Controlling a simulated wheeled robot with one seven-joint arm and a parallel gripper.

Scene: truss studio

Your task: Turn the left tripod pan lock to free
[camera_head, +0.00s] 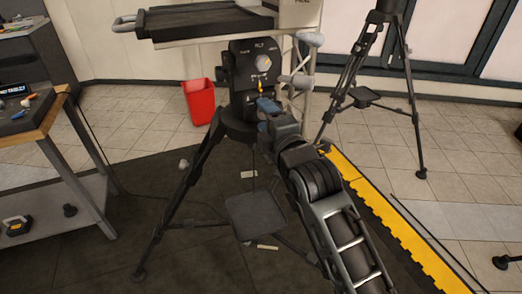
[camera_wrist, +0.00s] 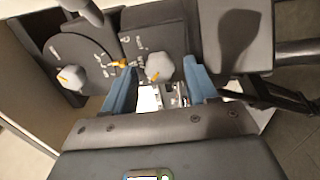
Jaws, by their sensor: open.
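The left tripod (camera_head: 188,187) stands on the dark mat, with a dark head panel (camera_head: 241,62) at its top. A grey knob (camera_head: 264,63) with a yellow pointer sits on the panel's upper part. The wrist view shows two grey knobs with orange pointers, one at left (camera_wrist: 72,77) and one at right (camera_wrist: 159,68); the labels are too small to read. My gripper (camera_head: 266,103) is open in front of the lower panel. In the wrist view its blue fingers (camera_wrist: 158,76) stand either side of the right knob, with gaps. Contact is not visible. My gripper partly hides the lower panel in the head view.
A second tripod (camera_head: 350,88) stands at right behind a yellow-edged strip (camera_head: 395,220). A flat dark tray (camera_head: 205,22) is above the left tripod's panel. A red bin (camera_head: 200,101) stands behind, and a workbench (camera_head: 45,125) is at left.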

